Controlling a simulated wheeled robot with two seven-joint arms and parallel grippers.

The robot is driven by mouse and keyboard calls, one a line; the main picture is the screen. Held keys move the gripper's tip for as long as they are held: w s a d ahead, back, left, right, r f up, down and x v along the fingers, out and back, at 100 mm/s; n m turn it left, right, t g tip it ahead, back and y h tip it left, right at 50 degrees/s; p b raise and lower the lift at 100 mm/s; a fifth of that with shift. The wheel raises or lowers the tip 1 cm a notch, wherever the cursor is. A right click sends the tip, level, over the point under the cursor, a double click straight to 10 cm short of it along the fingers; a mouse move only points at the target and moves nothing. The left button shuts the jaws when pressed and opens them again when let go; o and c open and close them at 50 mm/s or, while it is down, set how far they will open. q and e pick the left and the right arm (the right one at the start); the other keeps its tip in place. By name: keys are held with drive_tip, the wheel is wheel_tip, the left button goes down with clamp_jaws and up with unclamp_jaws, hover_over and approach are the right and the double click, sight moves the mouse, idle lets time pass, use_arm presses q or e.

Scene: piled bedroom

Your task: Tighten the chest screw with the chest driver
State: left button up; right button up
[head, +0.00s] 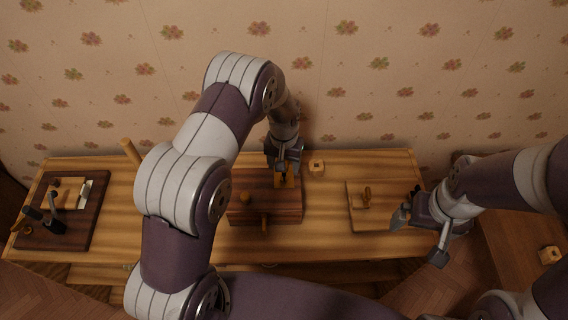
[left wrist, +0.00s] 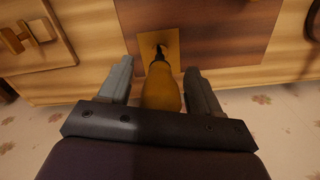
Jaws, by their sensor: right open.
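The chest (head: 285,211) is a dark brown wooden box in the middle of the table, with a yellow plate (head: 290,182) at its back right. The plate also shows in the left wrist view (left wrist: 146,42). The chest driver (left wrist: 161,90) has an orange-yellow handle and dark shank. It lies between the fingers of my left gripper (left wrist: 160,82), tip pointing at the plate. The chest screw is hidden or too small to make out at the tip. In the head view my left gripper (head: 284,165) is above the plate. My right gripper (head: 418,238) is open and empty, right of the pale board.
A pale board (head: 362,216) with a small wooden handle lies right of the chest. A small wooden block (head: 317,167) stands behind the chest. A dark board (head: 82,232) with a black crank lies far left. Another small block (head: 549,255) is far right.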

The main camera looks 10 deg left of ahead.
use_arm(q)
drive_tip(key=shift+w, duration=0.1)
drive_tip(key=shift+r, duration=0.1)
wheel_tip(320, 180, up, 7)
drive_tip(key=p, duration=0.5)
drive_tip(key=shift+r, duration=0.1)
